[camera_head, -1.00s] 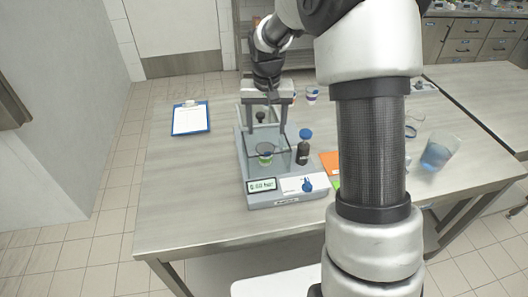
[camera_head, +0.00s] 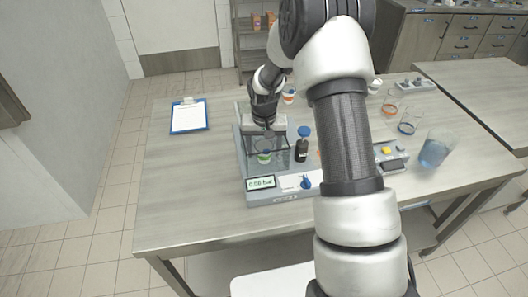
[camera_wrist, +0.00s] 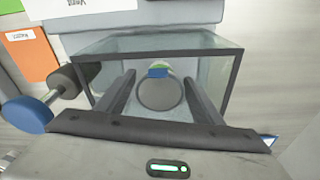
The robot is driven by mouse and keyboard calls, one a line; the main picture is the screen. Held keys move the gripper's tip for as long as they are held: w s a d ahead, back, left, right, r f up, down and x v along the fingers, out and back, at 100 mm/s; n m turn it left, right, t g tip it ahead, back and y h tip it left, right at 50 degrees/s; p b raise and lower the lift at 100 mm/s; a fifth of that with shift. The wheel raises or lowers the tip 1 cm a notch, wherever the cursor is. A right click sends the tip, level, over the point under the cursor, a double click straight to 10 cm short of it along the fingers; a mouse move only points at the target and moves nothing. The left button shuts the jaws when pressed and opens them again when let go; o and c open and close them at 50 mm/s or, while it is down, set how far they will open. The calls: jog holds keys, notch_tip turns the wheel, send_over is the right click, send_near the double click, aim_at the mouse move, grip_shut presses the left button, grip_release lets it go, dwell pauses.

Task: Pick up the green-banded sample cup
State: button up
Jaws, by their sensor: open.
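The green-banded sample cup (camera_head: 264,157) stands inside a clear-walled enclosure on the grey filler machine. In the wrist view the cup (camera_wrist: 160,92) shows its round dark opening, with a green and blue band at its far side. My gripper (camera_head: 266,140) is over the enclosure in the head view. In the wrist view my gripper (camera_wrist: 158,78) is open, one finger on each side of the cup, with gaps between. The exact finger height against the cup is hard to tell.
The enclosure's dark-rimmed walls (camera_wrist: 152,53) surround the fingers closely. A dark bottle with a blue cap (camera_head: 303,145) stands just right of it. The machine's front has a display (camera_head: 261,183) and blue knob (camera_head: 306,182).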

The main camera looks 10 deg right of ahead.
jog(key=c, duration=0.9)
jog(key=shift+r, duration=0.15)
